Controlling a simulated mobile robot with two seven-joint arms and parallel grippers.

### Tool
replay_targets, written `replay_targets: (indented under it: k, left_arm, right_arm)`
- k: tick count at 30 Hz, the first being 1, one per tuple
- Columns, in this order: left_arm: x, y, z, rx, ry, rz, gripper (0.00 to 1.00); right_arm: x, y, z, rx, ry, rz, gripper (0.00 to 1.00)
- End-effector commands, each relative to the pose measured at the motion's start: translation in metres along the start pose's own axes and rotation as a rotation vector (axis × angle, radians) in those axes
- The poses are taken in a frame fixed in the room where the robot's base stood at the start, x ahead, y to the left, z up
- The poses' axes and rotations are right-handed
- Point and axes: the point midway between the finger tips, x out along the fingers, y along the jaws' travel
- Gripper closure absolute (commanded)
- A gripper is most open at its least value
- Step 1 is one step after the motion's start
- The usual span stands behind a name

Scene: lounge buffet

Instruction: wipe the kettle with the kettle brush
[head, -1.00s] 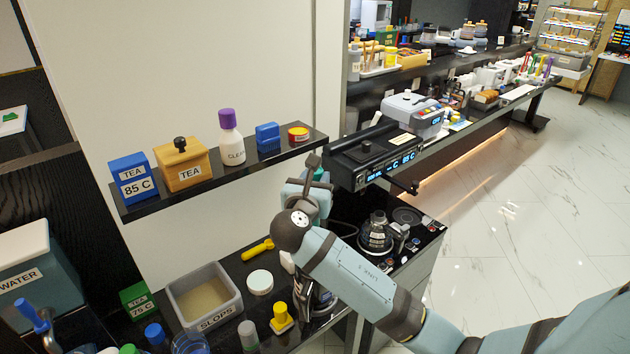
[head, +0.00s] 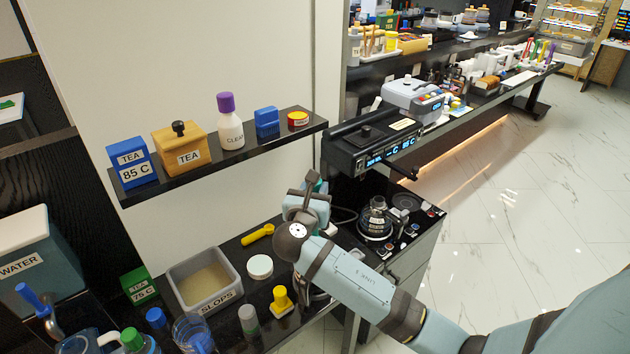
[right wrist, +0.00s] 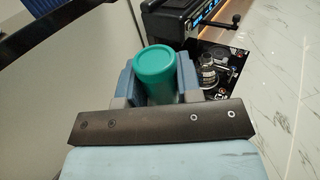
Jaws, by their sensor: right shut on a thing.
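My right gripper (head: 308,203) is over the black counter, below the right end of the wall shelf. It is shut on a teal-green cylinder (right wrist: 160,68), whose round end faces the right wrist camera. This may be the kettle brush's handle; its lower end is hidden. A glass kettle (head: 376,220) with a dark lid and a label stands on the black station to the right of my gripper, apart from it. The kettle also shows in the right wrist view (right wrist: 207,76). My left gripper is not in view.
A grey slops bin (head: 232,278), a white round lid (head: 260,267), a yellow scoop (head: 258,235) and a yellow stamp-like tool (head: 281,301) stand left of my arm. A black dispenser (head: 368,148) overhangs the station. The wall shelf (head: 222,166) holds tea boxes and a bottle.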

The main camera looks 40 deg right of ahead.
Motion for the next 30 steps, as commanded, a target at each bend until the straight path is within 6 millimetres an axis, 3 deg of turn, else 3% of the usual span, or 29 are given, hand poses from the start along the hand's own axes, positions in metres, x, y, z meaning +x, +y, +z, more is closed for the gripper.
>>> replay_targets:
  k: [30]
  left_arm:
    - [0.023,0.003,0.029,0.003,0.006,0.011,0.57]
  right_arm:
    - [0.0,0.0,-0.12,-0.001,0.0,0.0,0.91]
